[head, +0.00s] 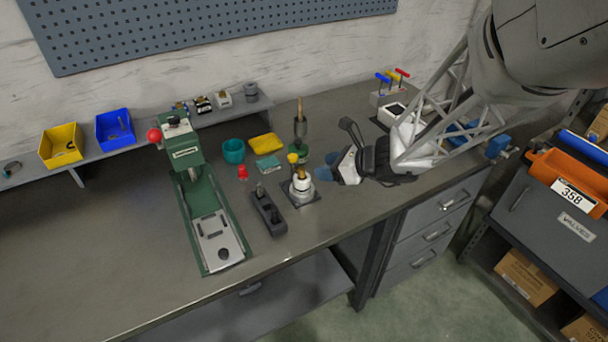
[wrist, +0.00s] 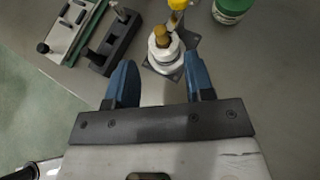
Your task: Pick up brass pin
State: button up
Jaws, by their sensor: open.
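A brass pin (wrist: 162,36) stands in a white round holder (wrist: 164,52) on a dark square plate in the wrist view. In the head view the brass pin (head: 301,173) shows at the top of the same white holder (head: 302,188). My gripper (head: 337,171) is to the right of the holder, above the bench. In the wrist view my gripper (wrist: 162,80) has its two blue fingers spread with nothing between them. The pin and holder lie just beyond the fingertips, apart from them. The pin's lower part is hidden in the holder.
A yellow-topped part (head: 292,158) stands right beside the holder. A black block (head: 268,211) and a green press (head: 203,205) are to the left. The bench's front right is clear.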

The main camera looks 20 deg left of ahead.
aim_at(303, 169)
jog(key=shift+a, duration=0.1)
jog(key=shift+x, duration=1.25)
jog(key=shift+a+f, duration=0.1)
jog(key=shift+x, duration=2.45)
grip_shut()
